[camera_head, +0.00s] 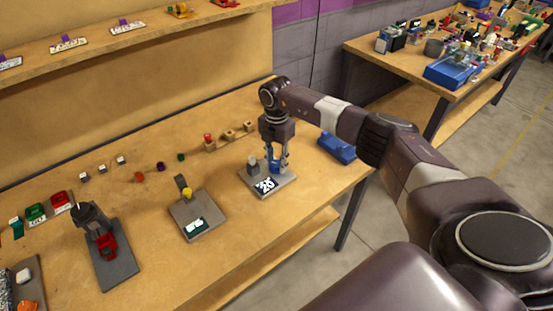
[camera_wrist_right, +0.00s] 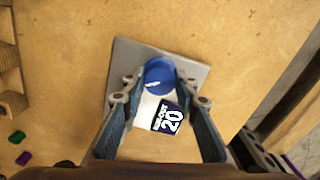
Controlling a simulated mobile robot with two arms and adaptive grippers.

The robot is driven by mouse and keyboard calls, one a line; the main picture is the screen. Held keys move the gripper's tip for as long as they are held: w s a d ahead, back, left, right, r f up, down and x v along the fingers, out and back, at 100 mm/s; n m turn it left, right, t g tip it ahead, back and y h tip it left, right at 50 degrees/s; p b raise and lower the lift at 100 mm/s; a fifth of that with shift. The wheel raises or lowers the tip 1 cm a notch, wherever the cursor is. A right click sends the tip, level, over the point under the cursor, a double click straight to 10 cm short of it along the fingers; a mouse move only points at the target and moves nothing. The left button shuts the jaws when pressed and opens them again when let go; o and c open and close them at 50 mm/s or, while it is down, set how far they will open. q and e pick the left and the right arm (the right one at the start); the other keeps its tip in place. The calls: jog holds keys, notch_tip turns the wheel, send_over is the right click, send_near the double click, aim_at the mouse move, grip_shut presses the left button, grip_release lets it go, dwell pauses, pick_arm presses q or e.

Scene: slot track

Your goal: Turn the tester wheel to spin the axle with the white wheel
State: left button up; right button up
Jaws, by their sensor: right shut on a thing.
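My right gripper (camera_head: 275,168) points down over the grey tester plate (camera_head: 284,187) near the right end of the workbench. It is shut on a round blue tester wheel (camera_wrist_right: 159,72), which sits between its fingertips in the right wrist view. The blue wheel also shows in the head view (camera_head: 274,167). A grey block (camera_head: 253,163) stands left of the fingers. I cannot clearly make out the axle or white wheel. My left gripper is not in view.
A plate with a yellow-topped post (camera_head: 187,192) and a red-and-grey press (camera_head: 106,243) stand to the left. Wooden blocks (camera_head: 229,135) lie behind the gripper. A blue tray (camera_head: 337,148) is near the bench's right edge. Bare bench lies between the fixtures.

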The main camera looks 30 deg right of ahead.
aim_at(277, 163)
jog(key=shift+w+d+r+m+p, duration=0.15)
jog(key=shift+m+p, duration=0.25)
jog(key=shift+m, duration=0.6)
jog(key=o, duration=0.9)
jog(key=shift+c, duration=0.2)
jog(key=o, duration=0.3)
notch_tip(277, 163, up, 12)
